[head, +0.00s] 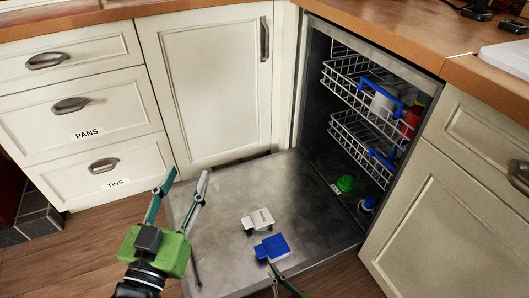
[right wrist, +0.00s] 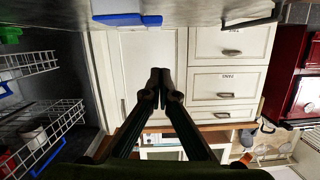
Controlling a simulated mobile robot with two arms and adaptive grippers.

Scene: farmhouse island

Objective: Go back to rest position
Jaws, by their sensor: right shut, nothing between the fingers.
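My left gripper (head: 188,172) is in the head view at the lower left, over the edge of the lowered dishwasher door (head: 225,188). Its two fingers are spread apart with nothing between them. My right gripper (head: 271,266) shows only in part at the bottom of the head view, close to a blue item in the picture. In the right wrist view its fingers (right wrist: 160,78) meet at the tips and hold nothing. Most of my right arm is out of the head view.
A white item (head: 262,217) and the blue item (head: 276,243) are on the door. The open dishwasher holds racks (head: 350,82) with blue handles. A green item (head: 346,183) is low inside. Drawers (head: 72,105) stand left; a worktop (head: 440,22) is above.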

